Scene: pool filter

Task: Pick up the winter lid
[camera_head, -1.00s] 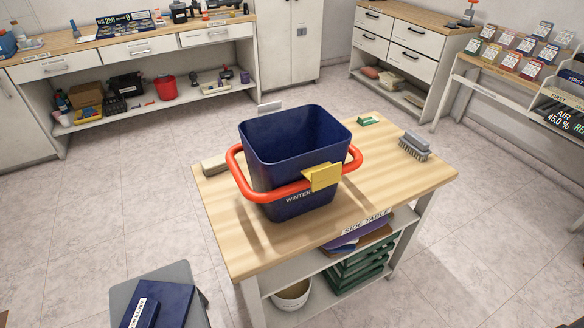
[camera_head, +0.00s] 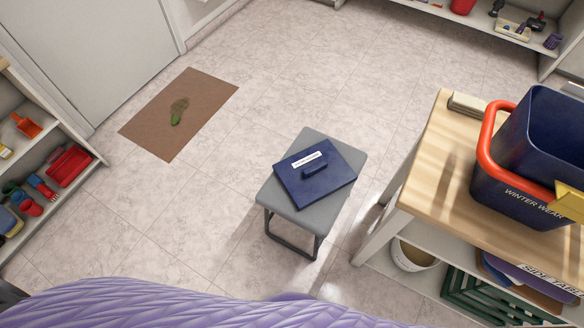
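The winter lid (camera_head: 327,187) is a flat dark blue square with a raised blue handle and a white label too small to read. It lies on a grey stool (camera_head: 268,195) in the middle of the camera_head view. A dark blue bin (camera_head: 520,160) marked "WINTER WEAR", with a red handle and a yellow tag, stands on the wooden side table (camera_head: 440,170) at the right. Neither of my grippers is in view, and nothing of mine is seen touching the lid.
A purple quilted surface (camera_head: 180,305) fills the bottom edge. A brown mat (camera_head: 150,125) with a green-brown mark lies on the floor at the upper left. A shelf (camera_head: 75,180) with red items stands at the left. Tiled floor around the stool is mostly clear.

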